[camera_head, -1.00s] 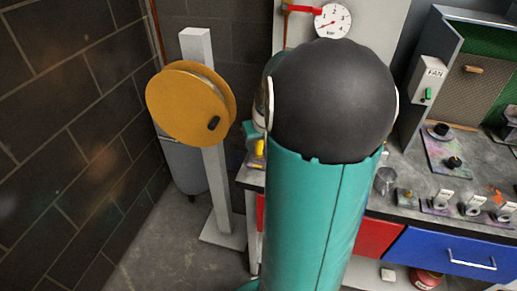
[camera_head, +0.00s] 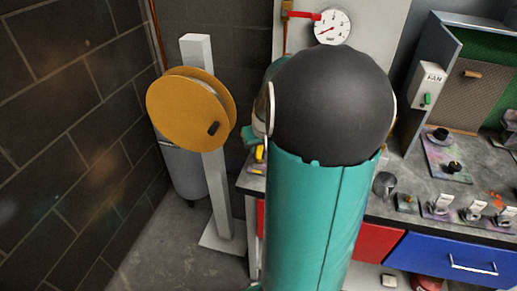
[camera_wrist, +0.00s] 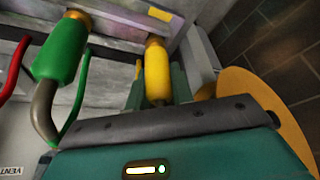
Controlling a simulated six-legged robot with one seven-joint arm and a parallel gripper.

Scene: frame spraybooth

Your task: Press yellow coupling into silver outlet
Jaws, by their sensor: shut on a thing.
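The yellow coupling (camera_wrist: 157,75) shows in the wrist view as a ribbed yellow body with a brass-coloured end at its top. My gripper (camera_wrist: 158,88) is shut on it, with a teal finger on each side. The brass end lies close to a grey metal rail at the top of the view; I cannot tell whether they touch. I cannot make out the silver outlet for certain. In the head view my arm hides most of the work area, and only small yellow bits (camera_head: 259,153) show at its left edge.
A green coupling (camera_wrist: 62,50) on a bent grey pipe and a red hoop (camera_wrist: 14,68) are left of the yellow coupling. An orange reel (camera_head: 188,108) stands on a white post at the left. A gauge (camera_head: 332,27) is on the panel behind. The bench (camera_head: 405,180) holds small parts.

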